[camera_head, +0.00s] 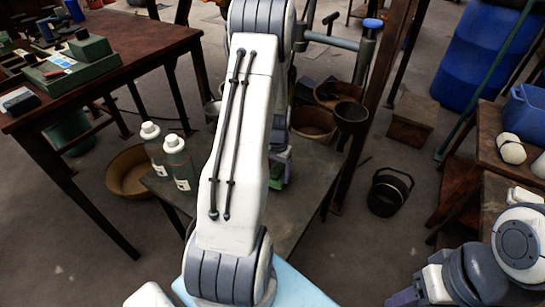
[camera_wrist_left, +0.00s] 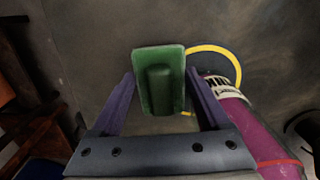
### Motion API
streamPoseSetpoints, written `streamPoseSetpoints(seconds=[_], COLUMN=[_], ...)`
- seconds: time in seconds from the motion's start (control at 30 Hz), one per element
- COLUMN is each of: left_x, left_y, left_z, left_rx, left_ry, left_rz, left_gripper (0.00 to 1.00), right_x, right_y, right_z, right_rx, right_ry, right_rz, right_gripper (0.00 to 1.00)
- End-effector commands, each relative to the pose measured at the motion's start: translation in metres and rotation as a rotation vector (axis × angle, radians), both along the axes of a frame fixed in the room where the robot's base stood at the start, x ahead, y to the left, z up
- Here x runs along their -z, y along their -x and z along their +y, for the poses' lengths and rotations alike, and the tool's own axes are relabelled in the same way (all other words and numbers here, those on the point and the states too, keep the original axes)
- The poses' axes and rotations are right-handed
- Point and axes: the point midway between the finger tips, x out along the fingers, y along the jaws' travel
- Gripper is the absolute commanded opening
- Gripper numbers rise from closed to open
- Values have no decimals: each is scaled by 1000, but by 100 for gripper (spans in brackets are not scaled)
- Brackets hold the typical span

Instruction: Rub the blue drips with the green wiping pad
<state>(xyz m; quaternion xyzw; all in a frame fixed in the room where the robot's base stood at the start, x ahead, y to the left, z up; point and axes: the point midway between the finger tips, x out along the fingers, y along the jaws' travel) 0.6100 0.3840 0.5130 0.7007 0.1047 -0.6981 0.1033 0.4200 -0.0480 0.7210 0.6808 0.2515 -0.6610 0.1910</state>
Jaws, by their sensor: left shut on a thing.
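The green wiping pad (camera_wrist_left: 160,80) is held between the two purple fingers of my left gripper (camera_wrist_left: 160,84) in the left wrist view, with its raised grip facing the camera. A dark grey surface lies behind it. In the head view my left arm covers most of the gripper, and a bit of the green pad (camera_head: 277,172) shows at the arm's right edge, over the dark low table (camera_head: 310,185). I cannot tell whether the pad touches the table. I see no blue drips in either view. My right arm shows at the lower right, and its fingers are not clearly visible.
Two white-capped bottles (camera_head: 177,160) stand left of my arm on the table. In the left wrist view, a magenta cylinder (camera_wrist_left: 248,130) and yellow ring (camera_wrist_left: 236,62) are right of the pad. A black bucket (camera_head: 388,192) stands on the floor, with clear floor around it.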

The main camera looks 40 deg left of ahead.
Motion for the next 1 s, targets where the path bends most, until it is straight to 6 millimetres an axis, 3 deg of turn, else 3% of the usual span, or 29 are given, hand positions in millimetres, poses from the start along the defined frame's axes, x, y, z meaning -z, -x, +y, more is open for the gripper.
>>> streamPoseSetpoints(seconds=[0.03,0.53,1.0], left_x=[-8,-52,-57], left_y=[1,-4,-5], left_z=[-1,-9,-10], left_rx=[0,12,14], left_ry=[2,2,2], left_rz=[4,3,3], left_gripper=[27,27,27], right_x=[-10,-53,-57], right_y=[0,0,0], right_z=[0,0,0], right_rx=[0,0,0], right_ry=[-1,-1,0], right_rz=[-1,-1,0], right_gripper=[53,53,53])
